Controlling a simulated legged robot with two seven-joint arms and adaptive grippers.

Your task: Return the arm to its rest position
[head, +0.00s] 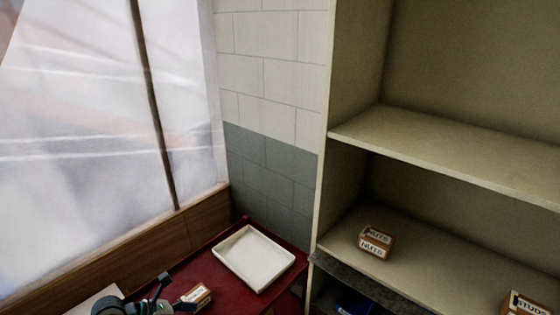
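My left gripper (174,293) is at the bottom left of the head view, low over the red bench top. Its two dark fingers are spread apart. A small orange and white box (198,294) lies just to the right of the fingertips, and I see no finger closed on it. The lower part of the arm is cut off by the picture's bottom edge. My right gripper is not in view.
A white tray (253,257) sits on the red bench (213,263). A beige shelf unit (450,158) stands on the right, holding a NUTS box (376,242) and a STUDS box (526,304). A blue bin (354,302) is below. A window (85,130) is at left.

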